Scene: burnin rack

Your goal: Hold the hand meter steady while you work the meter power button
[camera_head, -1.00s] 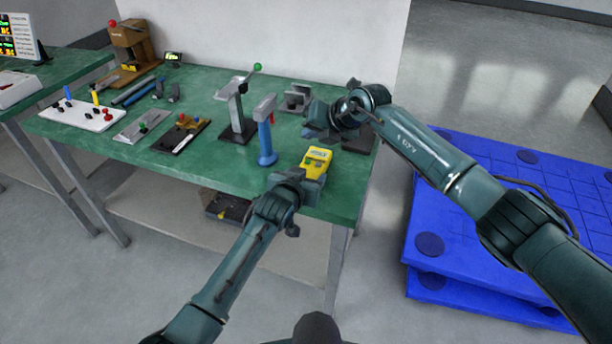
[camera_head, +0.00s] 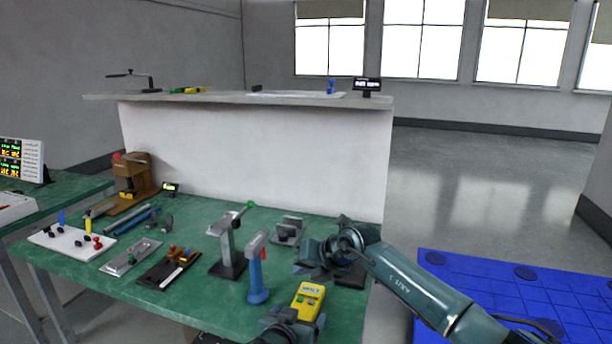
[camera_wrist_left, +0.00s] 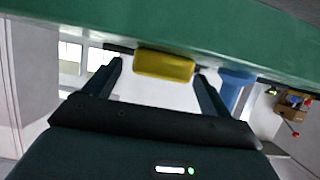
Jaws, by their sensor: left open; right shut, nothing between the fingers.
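The yellow hand meter (camera_head: 308,301) stands on the green bench near its front right edge, its grey display and buttons facing up. The power button is too small to pick out. My left gripper (camera_head: 292,322) is open, low in front of the meter, and partly cut off by the frame's bottom. In the left wrist view the meter (camera_wrist_left: 164,66) shows between the tips of the open left fingers (camera_wrist_left: 158,72); I cannot tell whether they touch it. My right gripper (camera_head: 308,262) is shut and empty, above the bench behind the meter.
A blue-handled tool (camera_head: 257,280) stands just left of the meter. A grey stand with a green-knobbed lever (camera_head: 228,245) is behind it. A grey fixture (camera_head: 290,230) sits near my right gripper. Blue pallets (camera_head: 490,290) lie to the right.

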